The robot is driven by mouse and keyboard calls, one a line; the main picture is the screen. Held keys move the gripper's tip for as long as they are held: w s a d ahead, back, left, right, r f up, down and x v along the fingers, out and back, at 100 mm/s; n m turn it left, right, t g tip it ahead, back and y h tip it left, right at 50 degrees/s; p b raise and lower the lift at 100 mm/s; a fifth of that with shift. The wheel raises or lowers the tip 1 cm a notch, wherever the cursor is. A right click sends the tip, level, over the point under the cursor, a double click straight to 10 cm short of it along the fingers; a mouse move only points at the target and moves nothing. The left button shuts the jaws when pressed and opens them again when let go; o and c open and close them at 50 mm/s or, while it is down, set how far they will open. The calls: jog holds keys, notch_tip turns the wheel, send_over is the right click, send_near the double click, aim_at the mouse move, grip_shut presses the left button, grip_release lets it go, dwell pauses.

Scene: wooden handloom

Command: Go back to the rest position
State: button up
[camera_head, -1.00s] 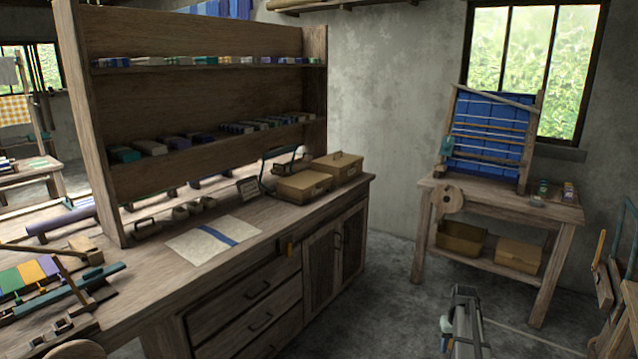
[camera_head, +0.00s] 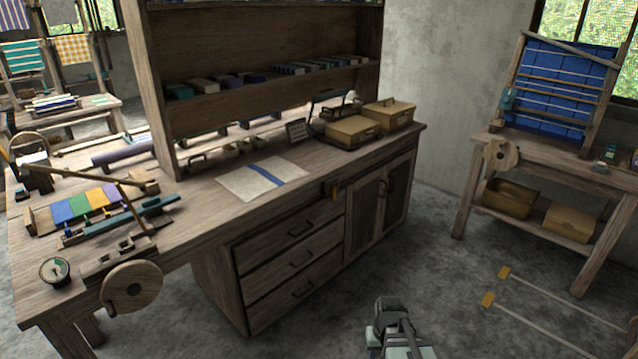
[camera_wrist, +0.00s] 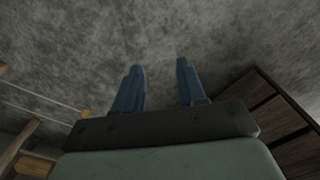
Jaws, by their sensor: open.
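My gripper (camera_wrist: 159,82) shows in the wrist view with its two blue fingers spread apart. Nothing is between them, only grey floor beyond. In the head view, part of my arm (camera_head: 398,335) shows at the bottom edge, over the floor in front of the wooden workbench (camera_head: 210,235); the fingers cannot be made out there. The arm is clear of the bench and touches nothing that I can see.
The bench carries a small loom with coloured bands (camera_head: 85,205), a white cloth with a blue stripe (camera_head: 262,178) and tan boxes (camera_head: 352,131). A side table (camera_head: 480,150) stands at right. Two pale rods with orange ends (camera_head: 550,305) lie near the floor. Open floor lies between.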

jog(key=s+f+g, duration=0.3)
jog(key=s+f, duration=0.7)
jog(key=s, duration=0.5)
jog(key=s+f+g, duration=0.3)
jog(key=s+f, duration=0.7)
jog(key=s, duration=0.5)
jog(key=shift+s+a+f+g, duration=0.3)
jog(key=shift+a+g, duration=0.05)
jog(key=shift+g, duration=0.05)
dwell(0.5)
